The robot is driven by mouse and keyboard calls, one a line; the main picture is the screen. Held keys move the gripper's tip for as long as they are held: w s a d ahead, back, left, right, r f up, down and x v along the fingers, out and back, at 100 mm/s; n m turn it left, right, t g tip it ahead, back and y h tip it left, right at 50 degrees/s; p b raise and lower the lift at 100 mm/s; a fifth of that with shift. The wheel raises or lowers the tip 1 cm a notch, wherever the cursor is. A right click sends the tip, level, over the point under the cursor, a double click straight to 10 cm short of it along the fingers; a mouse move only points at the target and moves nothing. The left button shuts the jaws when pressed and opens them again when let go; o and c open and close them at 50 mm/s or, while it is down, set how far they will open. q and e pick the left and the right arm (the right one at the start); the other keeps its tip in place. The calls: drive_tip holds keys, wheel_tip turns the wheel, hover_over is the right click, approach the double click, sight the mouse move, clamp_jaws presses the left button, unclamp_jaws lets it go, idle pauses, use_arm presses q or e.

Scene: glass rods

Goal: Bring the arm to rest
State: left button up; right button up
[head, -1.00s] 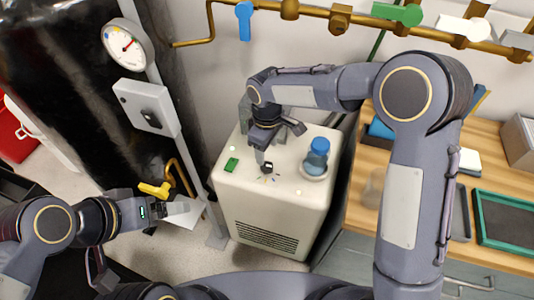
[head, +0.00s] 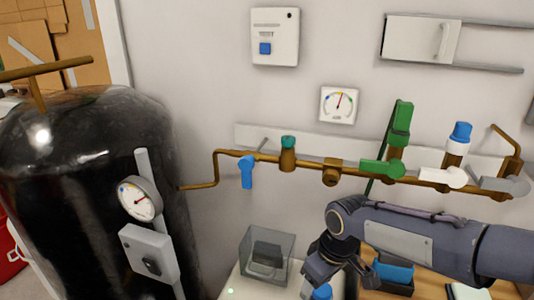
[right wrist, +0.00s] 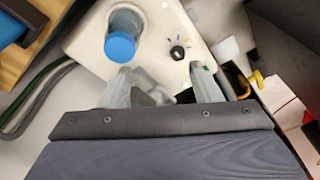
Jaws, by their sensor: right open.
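My right gripper (head: 316,282) is in the lower middle of the head view, above the white cabinet (head: 237,284). Its jaws are open. In the right wrist view its two fingers (right wrist: 163,88) stand apart, with a translucent grey shape seen beyond the gap; I see nothing gripped. My left gripper is out of view.
A clear box (head: 267,256) stands on the cabinet, left of my right gripper. A brass pipe (head: 325,167) with coloured valves runs along the wall above. A black tank (head: 85,190) stands at left. A wooden counter (head: 420,283) with a blue item lies at lower right.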

drive_tip(key=s+d+r+m+t+y+p, duration=0.1)
drive_tip(key=s+d+r+m, duration=0.3)
drive_tip(key=s, duration=0.5)
drive_tip(key=s+d+r+m+t+y+p, duration=0.1)
drive_tip(key=s+d+r+m+t+p, duration=0.2)
drive_tip(key=s, duration=0.7)
drive_tip(key=shift+d+r+m+t+p, duration=0.3)
drive_tip(key=shift+d+r+m+p, duration=0.55)
drive_tip(key=shift+d+m, duration=0.4)
